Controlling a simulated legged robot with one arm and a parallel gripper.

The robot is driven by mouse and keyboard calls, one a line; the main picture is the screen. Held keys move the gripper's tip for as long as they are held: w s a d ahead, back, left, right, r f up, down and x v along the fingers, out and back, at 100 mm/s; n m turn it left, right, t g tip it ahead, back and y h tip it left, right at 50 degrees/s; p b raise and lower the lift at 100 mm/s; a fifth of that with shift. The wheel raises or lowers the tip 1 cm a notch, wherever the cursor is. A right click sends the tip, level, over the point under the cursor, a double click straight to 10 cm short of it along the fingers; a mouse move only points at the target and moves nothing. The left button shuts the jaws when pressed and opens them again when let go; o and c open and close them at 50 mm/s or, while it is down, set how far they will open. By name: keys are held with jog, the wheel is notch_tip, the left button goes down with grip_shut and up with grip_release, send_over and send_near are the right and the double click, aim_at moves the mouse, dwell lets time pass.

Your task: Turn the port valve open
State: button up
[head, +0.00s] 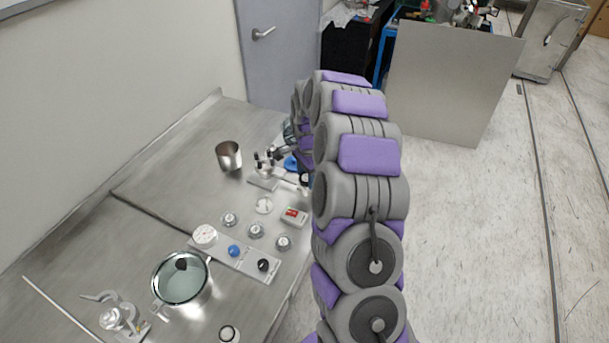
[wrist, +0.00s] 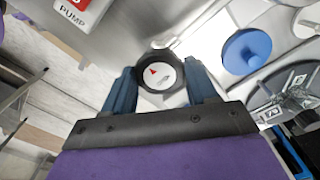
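A round knob (wrist: 160,75) with a black rim, a white face and a red arrow is between my gripper's (wrist: 160,66) two blue fingertips in the wrist view. It looks like the port valve. Its arrow points up and left. The fingers are spread, one at each side of the rim, and appear close to or touching it. I cannot tell whether they grip it. In the head view my arm covers most of this spot; a small dark ring (head: 304,178) beside the arm may be the knob.
A blue knob (wrist: 245,50) is right of the valve in the wrist view. A red-labelled PUMP box (head: 294,216) sits on the metal bench (head: 165,160). A steel cup (head: 229,156), a knob panel (head: 228,262) and a glass-lidded pot (head: 182,278) stand there.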

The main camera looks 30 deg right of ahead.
jog(key=shift+d+f, duration=0.1)
jog(key=shift+d, duration=0.65)
jog(key=shift+c, duration=1.4)
jog(key=shift+a, duration=0.1)
jog(key=shift+c, duration=0.9)
jog(key=shift+a, duration=0.85)
jog(key=shift+c, duration=0.5)
